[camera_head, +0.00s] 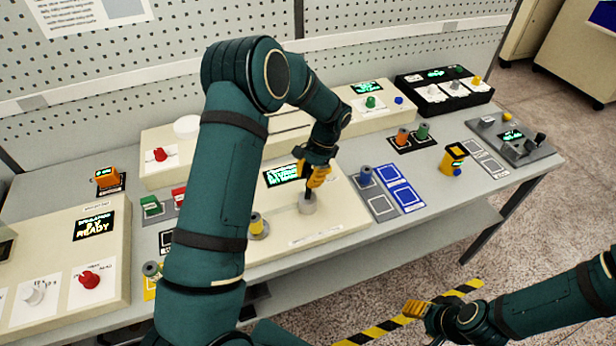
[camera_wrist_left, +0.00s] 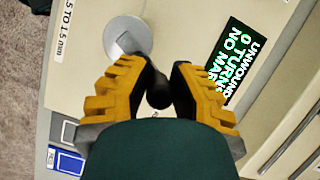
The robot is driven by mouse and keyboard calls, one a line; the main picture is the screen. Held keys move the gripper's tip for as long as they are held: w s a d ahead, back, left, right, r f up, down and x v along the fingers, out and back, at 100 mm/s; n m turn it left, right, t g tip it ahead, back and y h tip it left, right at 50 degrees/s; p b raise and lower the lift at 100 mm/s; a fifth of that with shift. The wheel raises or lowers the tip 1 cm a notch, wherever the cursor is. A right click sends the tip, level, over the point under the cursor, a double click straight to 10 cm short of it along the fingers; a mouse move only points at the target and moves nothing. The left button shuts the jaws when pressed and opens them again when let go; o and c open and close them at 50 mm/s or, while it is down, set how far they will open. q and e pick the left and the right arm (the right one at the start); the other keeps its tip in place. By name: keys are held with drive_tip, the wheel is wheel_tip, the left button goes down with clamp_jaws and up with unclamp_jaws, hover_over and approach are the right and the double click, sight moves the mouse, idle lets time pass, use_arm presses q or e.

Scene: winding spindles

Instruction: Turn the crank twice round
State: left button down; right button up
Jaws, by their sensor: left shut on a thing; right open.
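The crank has a round grey hub (camera_head: 307,204) on the front face of a cream machine (camera_head: 340,215). The hub (camera_wrist_left: 127,36) also shows in the left wrist view, with an arm leading to a black knob (camera_wrist_left: 160,95). My left gripper (camera_head: 314,178) is shut on that knob, its yellow fingers (camera_wrist_left: 158,85) on either side of it. My right gripper (camera_head: 416,309) is open, low at the right, away from the bench.
A spool with a yellow top (camera_head: 257,222) stands left of the crank. A grey-blue spool (camera_head: 366,174) and blue-marked pads (camera_head: 404,194) lie to its right. A yellow and black device (camera_head: 453,160) stands farther right. My left arm hides part of the bench.

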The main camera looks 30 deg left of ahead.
use_arm(q)
drive_tip(key=shift+s+f, duration=0.1)
drive_tip(key=c, duration=0.8)
unclamp_jaws()
drive_tip(key=shift+c, duration=0.2)
drive_tip(key=v, duration=1.2)
drive_tip(key=shift+d, duration=0.1)
